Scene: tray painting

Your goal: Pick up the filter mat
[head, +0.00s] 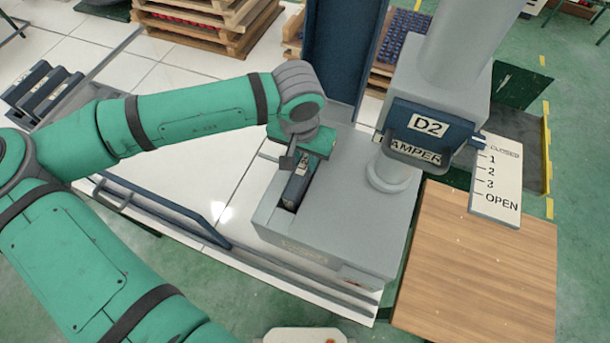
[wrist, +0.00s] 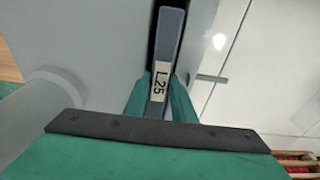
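A narrow dark grey-blue piece with a white label, which I take for the filter mat (head: 296,187), sits in a slot in the top of a grey housing (head: 340,225). The wrist view shows the same piece (wrist: 168,40) with the label "L25". My gripper (wrist: 161,92) has its green fingers on either side of the piece, close to its edges. I cannot tell whether they press on it. In the head view my gripper is partly hidden by my wrist, and its fingers are hard to make out.
A grey column with a "D2" damper sign (head: 427,125) rises right of the slot. A scale plate marked from closed to open (head: 497,180) stands beside it. A wooden board (head: 480,270) lies at the lower right. A dark blue upright panel (head: 340,50) stands behind the housing.

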